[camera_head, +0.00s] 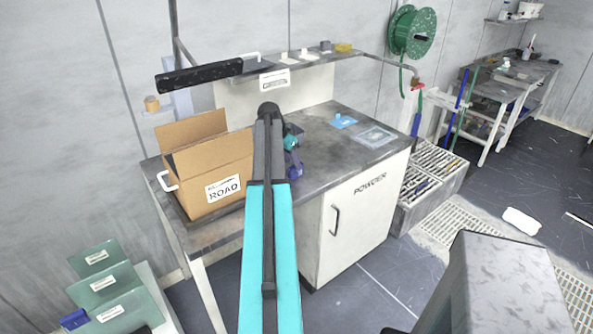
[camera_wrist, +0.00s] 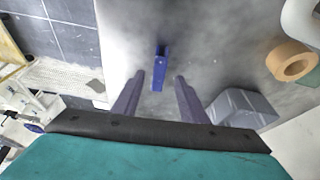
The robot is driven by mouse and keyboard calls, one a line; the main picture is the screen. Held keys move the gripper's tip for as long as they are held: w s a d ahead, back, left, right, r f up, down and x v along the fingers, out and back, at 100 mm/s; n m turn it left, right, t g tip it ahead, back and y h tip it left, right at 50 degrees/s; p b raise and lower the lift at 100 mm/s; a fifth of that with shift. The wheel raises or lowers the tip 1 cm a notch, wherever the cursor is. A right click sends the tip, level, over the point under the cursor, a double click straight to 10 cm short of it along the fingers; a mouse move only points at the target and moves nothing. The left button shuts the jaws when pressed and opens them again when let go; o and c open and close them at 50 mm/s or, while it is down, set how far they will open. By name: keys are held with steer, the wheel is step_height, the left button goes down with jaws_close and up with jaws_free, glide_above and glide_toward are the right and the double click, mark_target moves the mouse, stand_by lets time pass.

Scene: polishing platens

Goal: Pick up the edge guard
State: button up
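A small blue piece, which I take for the edge guard (camera_wrist: 160,72), lies on a grey worn surface in the wrist view. It is narrow and points away from the camera. My gripper (camera_wrist: 159,77) is open, with one purple-grey finger to each side of the blue piece. Clear gaps show between it and both fingers, and I cannot tell how far below the tips it lies. In the head view my gripper (camera_head: 294,166) is over the workbench (camera_head: 335,137), right of the cardboard box, partly hidden by my arm; the blue piece cannot be made out there.
The open cardboard box (camera_head: 217,172) stands on the bench's left side. A blue item (camera_head: 343,121) and a clear flat packet (camera_head: 371,136) lie at the right. A tan ring (camera_wrist: 292,62) and a grey block (camera_wrist: 241,107) are right of my fingers in the wrist view.

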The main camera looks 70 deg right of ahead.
steer(key=shift+f, duration=0.1)
steer(key=shift+p+x, duration=1)
steer(key=shift+x, duration=1.45)
steer(key=shift+s, duration=0.15)
jaws_close()
